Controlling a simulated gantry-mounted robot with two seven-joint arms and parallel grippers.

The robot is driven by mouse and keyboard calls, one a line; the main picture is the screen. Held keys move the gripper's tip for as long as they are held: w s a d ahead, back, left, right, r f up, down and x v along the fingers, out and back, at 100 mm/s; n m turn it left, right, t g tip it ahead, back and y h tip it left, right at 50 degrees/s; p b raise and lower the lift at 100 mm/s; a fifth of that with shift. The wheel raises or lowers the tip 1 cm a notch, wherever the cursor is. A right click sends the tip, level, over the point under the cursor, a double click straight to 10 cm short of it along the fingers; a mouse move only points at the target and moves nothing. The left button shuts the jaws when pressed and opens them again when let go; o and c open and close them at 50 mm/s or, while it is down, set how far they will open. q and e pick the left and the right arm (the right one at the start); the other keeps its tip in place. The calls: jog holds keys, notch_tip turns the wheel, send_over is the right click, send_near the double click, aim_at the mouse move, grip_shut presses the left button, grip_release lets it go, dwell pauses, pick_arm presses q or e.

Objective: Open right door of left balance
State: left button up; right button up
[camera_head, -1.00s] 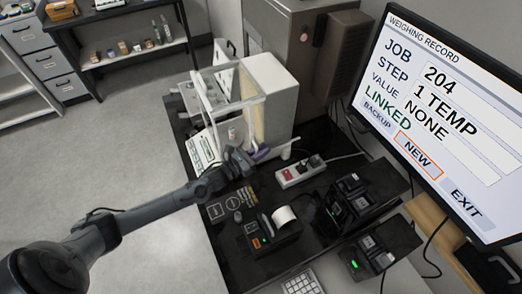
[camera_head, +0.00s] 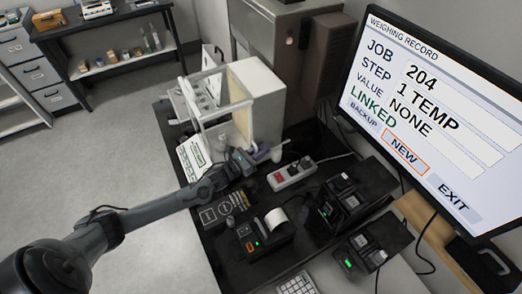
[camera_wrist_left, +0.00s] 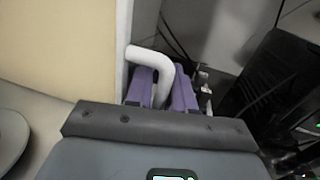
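The left balance (camera_head: 267,92) stands at the back of the black table, with a white body and a clear glass draft shield (camera_head: 212,101). A bent white door handle (camera_wrist_left: 164,72) sticks out beside its pale edge in the left wrist view. My left gripper (camera_head: 264,154) is at the balance's near right corner. Its purple fingers (camera_wrist_left: 163,92) lie on both sides of the handle, with little or no gap, so it looks shut on it. The fingertips are partly hidden behind the handle and gripper body. The right door's panel cannot be made out clearly. My right gripper is not in view.
A power strip (camera_head: 291,173) with a cable lies right of the gripper. A label printer (camera_head: 264,232) and black devices (camera_head: 345,205) fill the near table. A monitor (camera_head: 440,120) stands at right. Open floor (camera_head: 90,160) is at left.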

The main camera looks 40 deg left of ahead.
pick_arm(q)
jog(key=s+a, duration=0.2)
jog(key=s, duration=0.8)
jog(key=shift+s+p, duration=0.3)
jog(key=shift+s, duration=0.1)
